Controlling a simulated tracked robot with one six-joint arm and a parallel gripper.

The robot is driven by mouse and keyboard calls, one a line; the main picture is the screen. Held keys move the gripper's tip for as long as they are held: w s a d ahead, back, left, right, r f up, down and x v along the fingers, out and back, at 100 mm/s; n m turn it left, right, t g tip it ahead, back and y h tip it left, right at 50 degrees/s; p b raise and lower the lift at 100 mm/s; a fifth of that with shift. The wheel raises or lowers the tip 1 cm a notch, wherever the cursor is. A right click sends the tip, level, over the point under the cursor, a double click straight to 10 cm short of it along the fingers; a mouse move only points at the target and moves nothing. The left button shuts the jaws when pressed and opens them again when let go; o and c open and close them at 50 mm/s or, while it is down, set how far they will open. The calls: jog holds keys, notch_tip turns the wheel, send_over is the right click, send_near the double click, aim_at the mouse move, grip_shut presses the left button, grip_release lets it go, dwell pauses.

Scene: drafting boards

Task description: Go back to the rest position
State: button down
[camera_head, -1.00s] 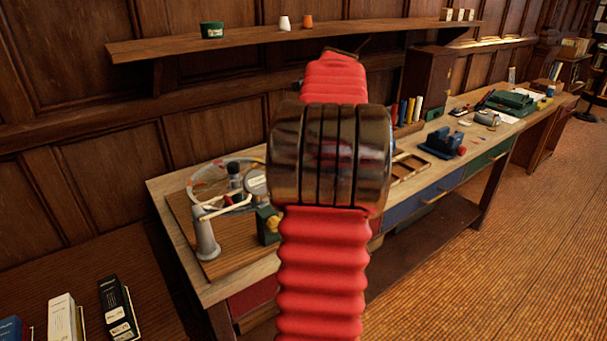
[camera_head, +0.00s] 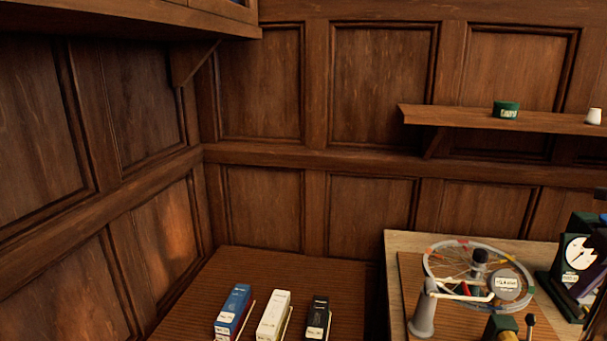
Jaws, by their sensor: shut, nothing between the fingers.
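My gripper is not in view, and the red arm does not clearly show in the head view. No object of the task's own is named. The view faces a corner of dark wood panelling, with a low wooden surface below and part of a workbench (camera_head: 393,262) at the lower right.
Blue (camera_head: 233,311), white (camera_head: 273,315) and black (camera_head: 318,318) boxes stand on the low surface. A shelf (camera_head: 450,117) holds a green tin (camera_head: 506,110).

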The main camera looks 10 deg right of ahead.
notch_tip(320, 180, down, 5)
jog(key=s+a+n, duration=0.1)
jog(key=a+n, duration=0.1)
jog(key=n, duration=0.7)
jog(key=w+a+n+h, duration=0.1)
jog(key=w+a+n, duration=0.3)
jog(key=a+n, duration=1.05)
jog(key=s+a+n+t, duration=0.2)
jog(key=a+n, duration=1.2)
jog(key=a, duration=2)
jog(key=shift+s+a+f+n+t+y, duration=0.35)
jog(key=shift+s+a+f+y, duration=0.1)
jog(key=shift+s, duration=0.15)
jog(key=shift+d, duration=0.1)
